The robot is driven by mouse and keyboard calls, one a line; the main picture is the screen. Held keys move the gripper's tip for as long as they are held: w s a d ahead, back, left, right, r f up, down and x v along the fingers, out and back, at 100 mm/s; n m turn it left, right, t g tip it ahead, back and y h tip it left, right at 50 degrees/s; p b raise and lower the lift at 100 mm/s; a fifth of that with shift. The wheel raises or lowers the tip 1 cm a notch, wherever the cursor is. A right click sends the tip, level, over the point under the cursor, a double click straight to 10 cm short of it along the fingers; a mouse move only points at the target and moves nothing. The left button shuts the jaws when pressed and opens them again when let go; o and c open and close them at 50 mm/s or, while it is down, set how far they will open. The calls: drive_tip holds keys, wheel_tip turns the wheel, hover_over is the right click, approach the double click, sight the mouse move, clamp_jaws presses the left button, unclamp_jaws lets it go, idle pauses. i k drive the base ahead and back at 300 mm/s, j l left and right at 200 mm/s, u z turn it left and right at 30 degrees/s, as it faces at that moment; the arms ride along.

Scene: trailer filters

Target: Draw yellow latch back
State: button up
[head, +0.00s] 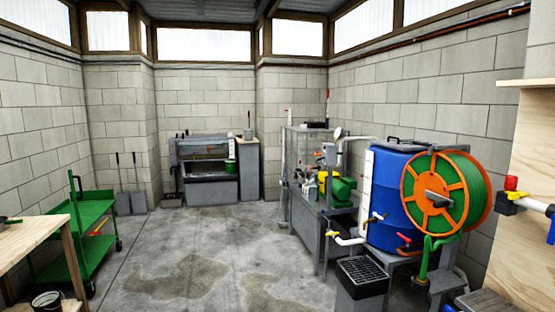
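No part is plainly a yellow latch at this size. Several small yellow parts show in the head view. A yellow part (322,181) sits beside the green pump (342,190) on the grey frame. A yellow handle (332,234) is on the white pipe low in front of the blue tank (390,190). Another yellow piece (514,196) is on the pipe fitting below a red knob (511,183) at the right edge. I cannot tell which of these is the latch, or its position. My gripper is not in view.
The concrete floor (200,265) in the middle is clear. A green cart (90,225) and a wooden bench (35,240) stand at left. A hose reel (438,195) is at right, with a grey grated bin (362,285) in front. A grey workbench (208,190) is at the back.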

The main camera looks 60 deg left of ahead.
sight(515, 195)
drive_tip(key=i+j+u, duration=0.15)
drive_tip(key=j+u, duration=0.2)
drive_tip(key=i+j+u, duration=0.15)
drive_tip(key=u, duration=0.25)
drive_tip(key=i+j+u, duration=0.45)
drive_tip(key=i+j, duration=0.25)
drive_tip(key=i+j+u, duration=0.1)
drive_tip(key=i+j, duration=0.2)
drive_tip(key=i, duration=0.15)
drive_tip(key=i+j, duration=0.25)
drive_tip(key=i, duration=0.2)
drive_tip(key=i+j+u, duration=0.15)
drive_tip(key=i+j, duration=0.15)
drive_tip(key=i, duration=0.15)
drive_tip(key=i+j+u, duration=0.1)
drive_tip(key=i, duration=0.3)
drive_tip(key=j+z, duration=0.1)
drive_tip(key=z, duration=2.25)
